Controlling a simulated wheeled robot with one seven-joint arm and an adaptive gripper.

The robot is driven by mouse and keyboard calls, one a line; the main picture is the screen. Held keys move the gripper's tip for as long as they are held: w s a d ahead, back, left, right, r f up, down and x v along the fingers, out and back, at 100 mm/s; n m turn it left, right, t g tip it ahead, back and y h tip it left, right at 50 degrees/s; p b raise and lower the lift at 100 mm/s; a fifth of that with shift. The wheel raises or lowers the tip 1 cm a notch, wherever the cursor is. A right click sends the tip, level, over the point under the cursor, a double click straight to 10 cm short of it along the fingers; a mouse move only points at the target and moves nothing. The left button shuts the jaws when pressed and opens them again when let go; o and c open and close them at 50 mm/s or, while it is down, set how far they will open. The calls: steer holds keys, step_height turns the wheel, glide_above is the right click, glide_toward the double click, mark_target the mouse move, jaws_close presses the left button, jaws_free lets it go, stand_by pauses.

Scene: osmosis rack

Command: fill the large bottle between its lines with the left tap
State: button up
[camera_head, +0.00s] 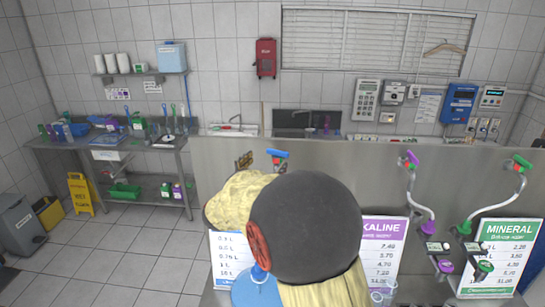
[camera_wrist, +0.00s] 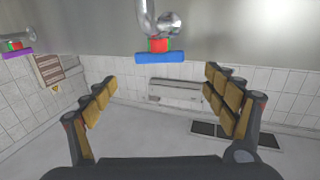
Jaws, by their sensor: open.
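The left tap has a blue handle (camera_head: 277,155) with a red part, above the counter in the head view. In the wrist view the blue handle (camera_wrist: 160,57) hangs from a metal pipe, straight ahead of my gripper (camera_wrist: 160,80). My gripper is open, with nothing between its fingers and the handle beyond the fingertips. In the head view my arm hides the gripper and much of the counter. A light blue object with a ring (camera_head: 258,288) shows partly below my arm; I cannot tell whether it is the large bottle. No fill lines are visible.
A purple-handled tap (camera_head: 410,160) and a green-handled tap (camera_head: 523,163) stand to the right, with price signs (camera_head: 503,250) below. Small clear cups (camera_head: 380,295) stand near the front. A side table (camera_head: 110,150) with bottles and a yellow floor sign (camera_head: 80,193) are at left.

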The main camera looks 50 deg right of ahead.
steer(key=shift+v, duration=1.4)
stand_by(6.6)
